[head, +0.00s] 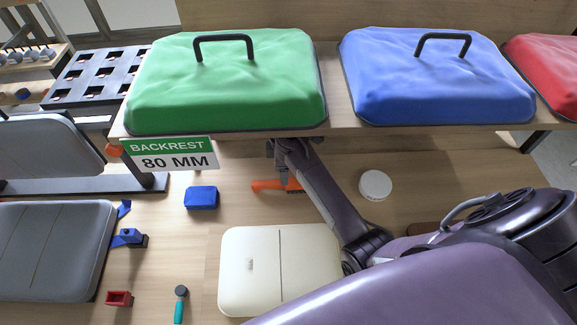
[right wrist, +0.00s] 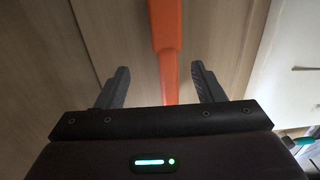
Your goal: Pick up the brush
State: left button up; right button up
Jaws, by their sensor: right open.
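The brush (head: 265,185) has an orange handle and a dark part near its right end. It lies on the wooden surface below the shelf edge. My right gripper (head: 283,178) reaches down over it from under the shelf and partly hides it. In the right wrist view the open right gripper (right wrist: 161,70) has one finger on each side of the orange brush (right wrist: 166,45). A gap shows on both sides, and I cannot tell the height between fingers and surface. My left gripper is not in view.
A wooden shelf with green (head: 225,85), blue (head: 430,80) and red (head: 550,70) padded covers overhangs the area. A blue block (head: 201,197), a white round container (head: 375,185) and a cream case (head: 250,270) lie nearby. A teal-handled tool (head: 179,308) is at lower left.

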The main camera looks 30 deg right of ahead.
jog(key=shift+w+f, duration=0.1)
jog(key=shift+f, duration=0.2)
jog(key=shift+s+a+f+p, duration=0.1)
jog(key=shift+s+f+p, duration=0.2)
jog(key=shift+f, duration=0.25)
jog(key=shift+s+a+f+p, duration=0.15)
jog(key=shift+f+p, duration=0.1)
jog(key=shift+f, duration=0.3)
jog(key=f, duration=0.2)
jog(key=f+p, duration=0.1)
jog(key=shift+s+f, duration=0.2)
jog(key=shift+f, duration=0.55)
jog(key=c, duration=1.1)
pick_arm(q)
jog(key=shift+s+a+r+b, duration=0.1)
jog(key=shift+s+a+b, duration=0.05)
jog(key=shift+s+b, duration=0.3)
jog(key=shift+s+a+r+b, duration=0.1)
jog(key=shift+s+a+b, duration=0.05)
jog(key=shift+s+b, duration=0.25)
pick_arm(e)
notch_tip(320, 180, up, 10)
jog(key=shift+f, duration=0.1)
